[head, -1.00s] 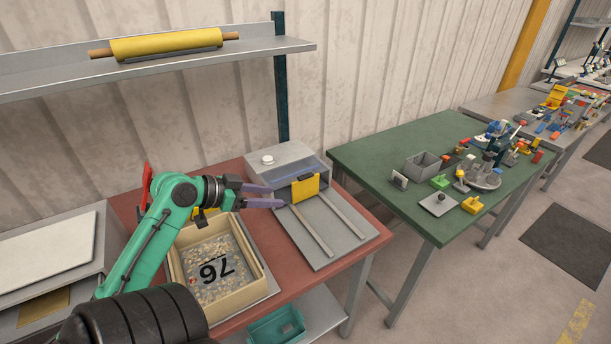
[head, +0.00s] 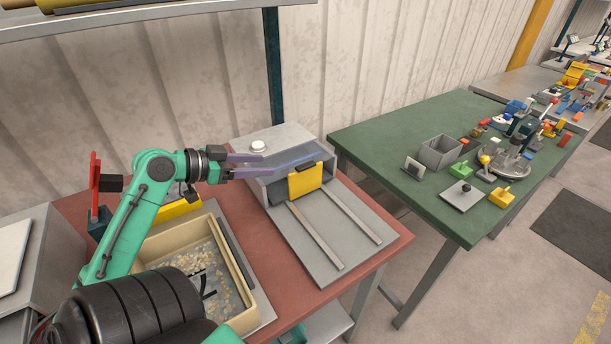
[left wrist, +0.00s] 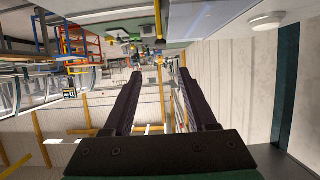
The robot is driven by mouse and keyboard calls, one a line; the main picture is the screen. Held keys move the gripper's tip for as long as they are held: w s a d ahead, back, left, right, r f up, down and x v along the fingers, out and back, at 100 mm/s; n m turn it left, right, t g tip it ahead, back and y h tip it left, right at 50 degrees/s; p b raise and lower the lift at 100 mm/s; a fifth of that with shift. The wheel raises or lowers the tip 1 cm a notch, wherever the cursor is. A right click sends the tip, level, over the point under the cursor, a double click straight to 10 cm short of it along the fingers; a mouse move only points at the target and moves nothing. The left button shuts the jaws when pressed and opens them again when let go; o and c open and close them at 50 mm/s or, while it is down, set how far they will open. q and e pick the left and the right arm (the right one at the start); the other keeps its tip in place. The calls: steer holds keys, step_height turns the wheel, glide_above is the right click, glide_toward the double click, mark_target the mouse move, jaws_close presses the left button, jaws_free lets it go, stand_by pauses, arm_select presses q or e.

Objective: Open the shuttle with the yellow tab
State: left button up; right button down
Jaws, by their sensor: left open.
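The shuttle's yellow tab (head: 305,180) stands upright at the front of a grey box (head: 290,140) in the head view, with a dark piece on its top edge. A bluish clear panel shows behind it. Two rails (head: 352,215) run forward from the box on a grey plate (head: 335,240). My left gripper (head: 266,165) is open and empty. Its purple fingers point right, to the left of the tab and overlapping the box's left part in the picture; I cannot tell whether they touch it. In the left wrist view the open fingers (left wrist: 160,73) have nothing between them. My right gripper is out of view.
A white round knob (head: 258,146) sits on the box; it also shows in the left wrist view (left wrist: 266,20). A beige bin (head: 238,275) of small pieces stands on the red table (head: 380,262) under my left arm. A green table (head: 400,165) stands right. The plate between the rails is clear.

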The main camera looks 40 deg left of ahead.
mark_target(304, 165)
arm_select(q)
steer(key=p+x, duration=0.1)
steer(key=x, duration=0.4)
steer(key=p+x, duration=0.1)
steer(key=x, duration=0.4)
steer(key=p+x, duration=0.1)
steer(key=x, duration=0.4)
steer(key=shift+a+f, duration=0.25)
steer(key=shift+f, duration=0.1)
steer(key=shift+s, duration=0.1)
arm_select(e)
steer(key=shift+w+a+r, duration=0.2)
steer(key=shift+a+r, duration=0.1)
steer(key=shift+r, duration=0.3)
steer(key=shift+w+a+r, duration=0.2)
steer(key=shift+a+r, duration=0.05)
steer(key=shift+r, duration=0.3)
arm_select(q)
jaws_close()
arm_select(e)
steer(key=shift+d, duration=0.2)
